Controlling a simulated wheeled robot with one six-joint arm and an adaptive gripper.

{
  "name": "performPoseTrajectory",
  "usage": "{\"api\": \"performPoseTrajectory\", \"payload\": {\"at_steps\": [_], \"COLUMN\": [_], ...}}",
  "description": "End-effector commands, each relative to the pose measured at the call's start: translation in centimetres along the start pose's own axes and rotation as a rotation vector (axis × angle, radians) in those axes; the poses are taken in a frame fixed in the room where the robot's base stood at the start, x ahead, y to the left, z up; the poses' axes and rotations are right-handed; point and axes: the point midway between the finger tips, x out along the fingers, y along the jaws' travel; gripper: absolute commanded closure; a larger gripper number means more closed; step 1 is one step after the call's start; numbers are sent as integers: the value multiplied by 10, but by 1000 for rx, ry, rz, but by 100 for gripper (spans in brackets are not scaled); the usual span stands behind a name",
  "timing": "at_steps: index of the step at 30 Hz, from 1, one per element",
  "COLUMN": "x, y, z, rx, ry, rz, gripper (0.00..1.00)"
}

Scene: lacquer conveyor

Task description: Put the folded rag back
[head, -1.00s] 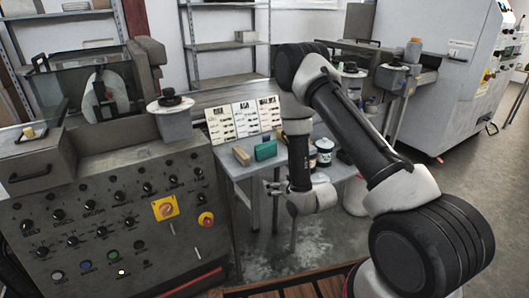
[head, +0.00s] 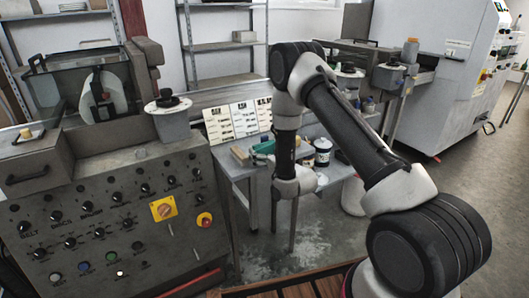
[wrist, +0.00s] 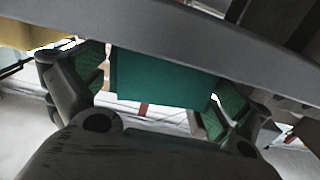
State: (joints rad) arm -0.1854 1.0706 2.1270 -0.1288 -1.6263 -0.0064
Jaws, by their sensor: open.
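A teal block-shaped thing, which looks like the folded rag (head: 264,146), lies near the front edge of the work table (head: 238,172) in the head view. In the wrist view the rag (wrist: 160,76) shows as a flat teal face in the space between my fingers. My gripper (wrist: 152,90) is open, one finger toward each side of the rag. I cannot tell whether either finger touches it. In the head view my gripper is small and mostly lost against the table front and my wrist. A grey edge crosses the top of the wrist view and hides the rag's upper part.
A tan block (head: 239,152) stands just left of the rag. A dark-labelled can (head: 323,152) stands to the right. The control cabinet (head: 110,220) fills the left; open floor lies at the right.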

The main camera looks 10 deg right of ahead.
Motion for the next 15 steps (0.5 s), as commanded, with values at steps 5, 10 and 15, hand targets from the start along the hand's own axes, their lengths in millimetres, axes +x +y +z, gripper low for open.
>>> {"api": "performPoseTrajectory", "payload": {"at_steps": [5,10,15], "x": [0,0,0], "y": [0,0,0], "z": [0,0,0], "rx": [0,0,0], "ry": [0,0,0], "rz": [0,0,0], "gripper": [9,31,35]}}
